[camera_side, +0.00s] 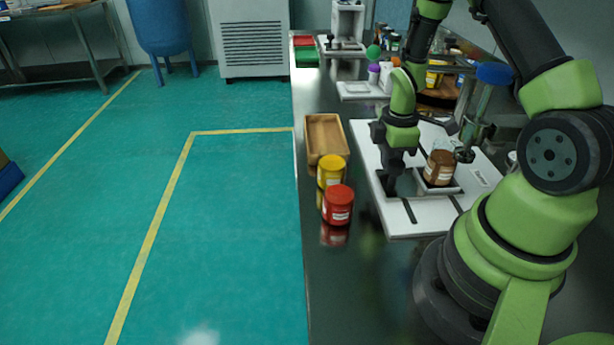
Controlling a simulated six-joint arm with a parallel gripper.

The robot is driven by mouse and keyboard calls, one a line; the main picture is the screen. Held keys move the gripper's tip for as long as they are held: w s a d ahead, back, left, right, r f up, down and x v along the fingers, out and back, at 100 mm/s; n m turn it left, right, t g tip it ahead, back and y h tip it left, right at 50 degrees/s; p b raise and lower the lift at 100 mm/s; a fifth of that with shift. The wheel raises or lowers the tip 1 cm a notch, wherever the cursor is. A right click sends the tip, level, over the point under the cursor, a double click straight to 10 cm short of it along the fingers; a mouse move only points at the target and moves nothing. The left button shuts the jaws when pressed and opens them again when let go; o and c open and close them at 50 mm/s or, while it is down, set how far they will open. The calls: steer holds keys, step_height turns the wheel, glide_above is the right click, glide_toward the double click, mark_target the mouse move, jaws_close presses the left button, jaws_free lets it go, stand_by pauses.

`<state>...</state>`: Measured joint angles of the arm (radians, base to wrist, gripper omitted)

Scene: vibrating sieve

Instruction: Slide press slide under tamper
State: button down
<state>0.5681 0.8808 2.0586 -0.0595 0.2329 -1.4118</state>
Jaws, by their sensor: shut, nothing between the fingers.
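The press slide (456,187) is a light tray on the white press base (405,227), and a brown jar with a white label (438,170) stands upright in it. My gripper (390,190) points down, shut and empty, at the left end of the slide. I cannot tell whether it touches the slide. The press column with a blue top (495,73) rises behind and to the right of the jar.
A red jar (338,204) and a yellow jar (330,171) stand left of the base, near the bench's left edge. A wooden tray (309,140) lies behind them. The dark bench front (350,290) is clear. Other equipment stands farther back.

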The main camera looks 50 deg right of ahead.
mark_target(398, 165)
steer(key=shift+s+a, duration=1.35)
steer(key=shift+w+d, duration=0.4)
steer(key=shift+w+d+r, duration=0.1)
steer(key=shift+r, duration=2.15)
steer(key=shift+w+d+r, duration=0.1)
steer(key=shift+r, duration=2.15)
steer(key=shift+a, duration=0.1)
